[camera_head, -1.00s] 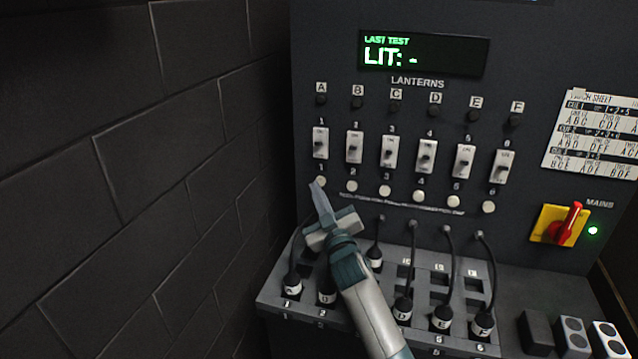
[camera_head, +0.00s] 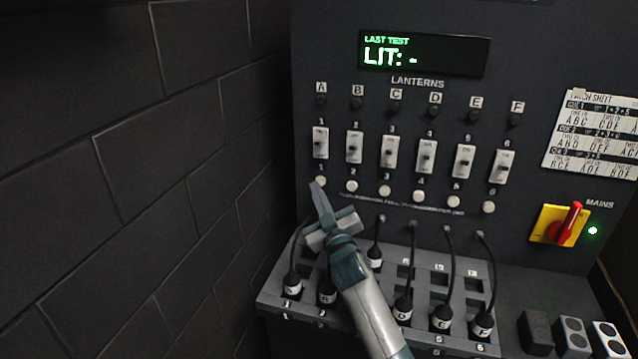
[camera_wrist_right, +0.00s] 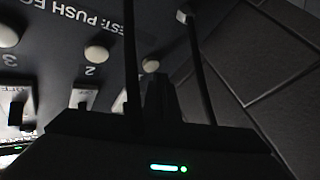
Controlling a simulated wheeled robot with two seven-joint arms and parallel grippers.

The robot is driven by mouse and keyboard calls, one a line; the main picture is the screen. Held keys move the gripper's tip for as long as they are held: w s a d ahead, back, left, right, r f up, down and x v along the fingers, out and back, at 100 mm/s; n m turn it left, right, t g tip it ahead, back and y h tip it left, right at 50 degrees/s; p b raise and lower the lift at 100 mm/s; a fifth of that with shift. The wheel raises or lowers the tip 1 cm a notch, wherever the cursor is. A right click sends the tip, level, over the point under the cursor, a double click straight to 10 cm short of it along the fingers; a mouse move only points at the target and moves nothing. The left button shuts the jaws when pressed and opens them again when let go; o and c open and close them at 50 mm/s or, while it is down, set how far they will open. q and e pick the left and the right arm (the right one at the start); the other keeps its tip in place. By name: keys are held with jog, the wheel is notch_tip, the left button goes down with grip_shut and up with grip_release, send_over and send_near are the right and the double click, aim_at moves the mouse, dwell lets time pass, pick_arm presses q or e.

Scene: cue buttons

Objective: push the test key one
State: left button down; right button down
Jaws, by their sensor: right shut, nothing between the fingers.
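Test key one (camera_head: 320,181) is a round white button at the left end of a row of white buttons under the numbered faders in the head view. It also shows in the right wrist view (camera_wrist_right: 151,65), close to my fingertips. My right gripper (camera_head: 315,186) is shut and empty, with its tip just below and left of the key, at or very near its edge. I cannot tell whether it touches the key. The display (camera_head: 423,54) reads "LAST TEST LIT: -". My left gripper is not in view.
Key two (camera_head: 352,187) sits just right of key one. A red mains switch (camera_head: 568,224) with a lit green lamp is at right. A dark block wall (camera_head: 160,170) closes the left side.

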jog(key=shift+w, duration=0.1)
jog(key=shift+w+d, duration=0.15)
jog(key=shift+w, duration=0.15)
jog(key=shift+w+b, duration=0.2)
jog(key=shift+b, duration=0.1)
dwell(0.5)
jog(key=shift+s, duration=0.1)
jog(key=shift+s+p, duration=0.35)
jog(key=shift+s, duration=0.2)
jog(key=shift+a, duration=0.2)
jog(key=s+p, duration=0.1)
jog(key=s, duration=0.1)
jog(key=s+a, duration=0.1)
jog(key=s+p, duration=0.1)
jog(key=s, duration=0.1)
jog(key=shift+s+a+p, duration=0.3)
jog(key=shift+s+a, duration=0.05)
